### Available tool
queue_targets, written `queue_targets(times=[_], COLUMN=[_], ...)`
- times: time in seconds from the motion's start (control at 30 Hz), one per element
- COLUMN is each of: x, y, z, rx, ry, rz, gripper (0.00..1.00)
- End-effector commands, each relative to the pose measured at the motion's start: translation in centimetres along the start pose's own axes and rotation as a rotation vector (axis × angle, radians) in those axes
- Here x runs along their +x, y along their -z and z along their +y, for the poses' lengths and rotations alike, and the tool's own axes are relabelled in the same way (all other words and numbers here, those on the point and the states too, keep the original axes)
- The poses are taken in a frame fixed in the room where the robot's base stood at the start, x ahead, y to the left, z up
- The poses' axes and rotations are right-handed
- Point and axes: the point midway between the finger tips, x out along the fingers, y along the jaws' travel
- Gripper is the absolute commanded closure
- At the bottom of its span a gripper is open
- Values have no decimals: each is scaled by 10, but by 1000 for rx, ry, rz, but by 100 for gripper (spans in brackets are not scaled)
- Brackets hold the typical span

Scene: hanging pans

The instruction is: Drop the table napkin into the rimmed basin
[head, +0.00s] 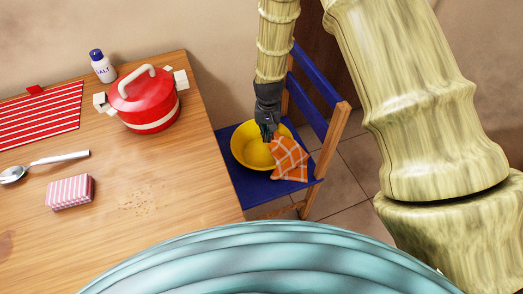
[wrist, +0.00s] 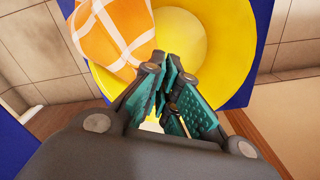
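The table napkin (head: 290,160), orange with white lines, lies across the right side of the yellow rimmed basin (head: 240,150), partly inside and partly over the rim. The basin stands on a blue chair seat. My gripper (head: 268,138) is just above the basin, next to the napkin's upper edge. In the wrist view, the napkin (wrist: 112,35) is left of my gripper (wrist: 165,64) and overlaps the left of the basin (wrist: 222,62). The fingertips look together, with no cloth visible between them. Whether a fingertip touches the napkin is unclear.
The blue chair (head: 236,188) has a backrest close to the right of my gripper. A wooden table (head: 150,220) at left holds a red pot (head: 145,100), a salt bottle (head: 103,66), a spoon (head: 45,163), a striped box (head: 70,192) and a striped mat (head: 40,118).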

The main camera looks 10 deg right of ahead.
Motion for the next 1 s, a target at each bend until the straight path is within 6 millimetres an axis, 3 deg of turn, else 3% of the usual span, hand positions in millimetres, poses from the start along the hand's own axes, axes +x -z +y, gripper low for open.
queue_targets(times=[0.07, 0.2, 0.43, 0.57, 0.8, 1.0], x=[0, 0, 0, 0, 0, 0], y=[0, 0, 0, 0, 0, 0], z=[0, 0, 0, 0, 0, 0], rx=[0, 0, 0, 0, 0, 0], ry=[0, 0, 0, 0, 0, 0], rz=[0, 0, 0, 0, 0, 0], gripper=[96, 73, 71, 47, 46, 14])
